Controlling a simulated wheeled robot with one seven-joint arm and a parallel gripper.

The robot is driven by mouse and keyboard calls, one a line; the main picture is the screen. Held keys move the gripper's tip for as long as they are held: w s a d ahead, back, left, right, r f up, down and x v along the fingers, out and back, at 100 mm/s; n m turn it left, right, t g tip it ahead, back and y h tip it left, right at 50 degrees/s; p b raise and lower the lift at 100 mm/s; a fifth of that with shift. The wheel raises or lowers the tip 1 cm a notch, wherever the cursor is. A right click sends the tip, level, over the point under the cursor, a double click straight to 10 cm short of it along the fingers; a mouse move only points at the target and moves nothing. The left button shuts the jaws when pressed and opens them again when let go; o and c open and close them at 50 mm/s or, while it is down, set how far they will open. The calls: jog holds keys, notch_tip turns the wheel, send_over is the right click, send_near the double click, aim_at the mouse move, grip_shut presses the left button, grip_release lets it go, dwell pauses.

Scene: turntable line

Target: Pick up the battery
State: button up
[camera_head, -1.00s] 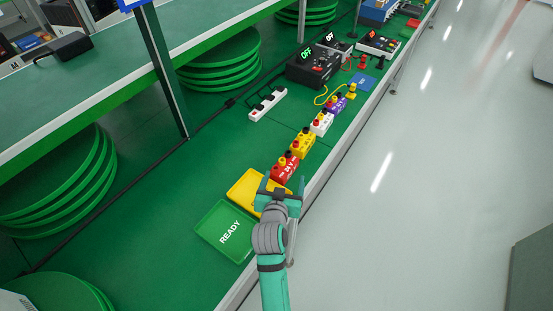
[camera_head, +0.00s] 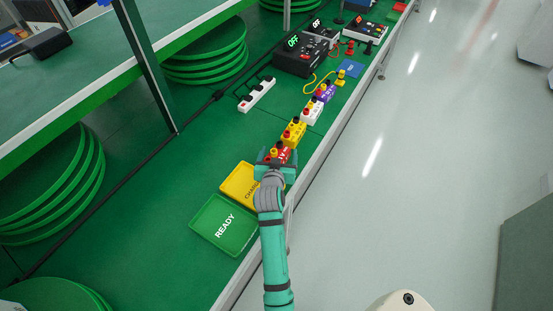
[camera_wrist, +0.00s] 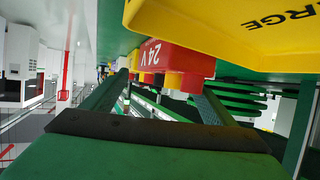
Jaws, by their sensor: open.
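A row of batteries stands along the front edge of the green bench. The nearest is a red battery (camera_head: 284,154), marked 24 V in the wrist view (camera_wrist: 160,54). Beyond it are a yellow battery (camera_head: 292,134), a white battery (camera_head: 311,114) and a purple battery (camera_head: 327,94). My gripper (camera_head: 276,160) is open at the near end of the red battery. In the wrist view, which is upside down, its two fingers (camera_wrist: 158,98) reach toward either side of the red battery. I cannot tell whether they touch it; my gripper partly hides it in the head view.
A yellow tray (camera_head: 234,186), marked CHARGE in the wrist view, and a green READY tray (camera_head: 208,228) lie left of my arm. A white power strip (camera_head: 257,95) and black OFF devices (camera_head: 300,55) stand farther back. A dark post (camera_head: 147,65) rises at left.

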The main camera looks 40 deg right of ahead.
jog(key=shift+w+d+f, duration=0.15)
jog(key=shift+w+d, duration=0.1)
jog(key=c, duration=1.5)
jog(key=shift+c, duration=1.4)
